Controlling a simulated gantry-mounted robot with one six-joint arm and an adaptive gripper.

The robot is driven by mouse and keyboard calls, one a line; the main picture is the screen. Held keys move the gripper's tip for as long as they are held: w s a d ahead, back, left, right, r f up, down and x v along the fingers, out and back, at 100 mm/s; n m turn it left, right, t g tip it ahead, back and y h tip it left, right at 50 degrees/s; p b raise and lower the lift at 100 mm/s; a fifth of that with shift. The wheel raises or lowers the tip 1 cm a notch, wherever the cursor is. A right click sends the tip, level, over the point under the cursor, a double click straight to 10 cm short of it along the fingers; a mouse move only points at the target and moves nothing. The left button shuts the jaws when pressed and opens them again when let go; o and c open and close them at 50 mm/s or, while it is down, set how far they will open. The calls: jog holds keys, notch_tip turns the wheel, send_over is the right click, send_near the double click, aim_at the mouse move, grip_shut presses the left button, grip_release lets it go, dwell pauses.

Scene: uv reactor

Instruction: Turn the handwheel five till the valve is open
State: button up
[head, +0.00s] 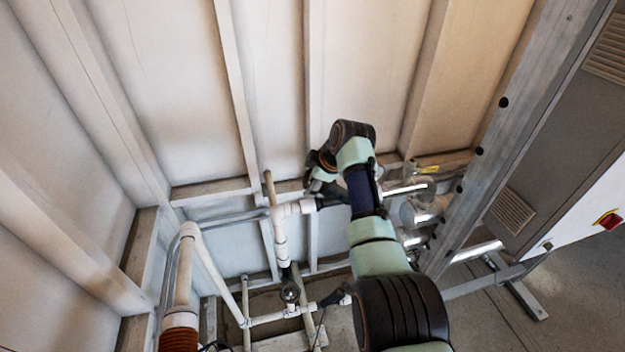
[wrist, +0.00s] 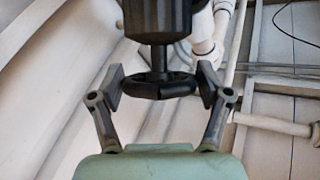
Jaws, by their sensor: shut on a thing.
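A black handwheel (wrist: 160,90) sits on a dark stem below a dark valve body (wrist: 158,18) in the wrist view. My gripper (wrist: 162,82) has one finger on each side of the wheel's rim, and its pads are shut on the wheel. In the head view my gripper (head: 318,178) is partly hidden behind my wrist at the back wall, and the handwheel cannot be made out there. Whether the valve is open or closed cannot be told.
White pipes (head: 281,240) stand left of my arm in the head view. A thicker pipe with a rust-brown lower section (head: 178,338) is at lower left. A grey cabinet (head: 540,170) with a red switch (head: 608,221) stands at right. Ribbed wall panels (head: 270,80) close off the back.

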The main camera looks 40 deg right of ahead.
jog(key=shift+f, duration=0.15)
dwell(0.3)
jog(key=o, duration=1.1)
jog(key=shift+r, duration=0.2)
jog(key=v, duration=1.1)
jog(key=shift+s+d+r, duration=0.1)
jog(key=shift+d+r, duration=0.15)
jog(key=shift+r, duration=0.15)
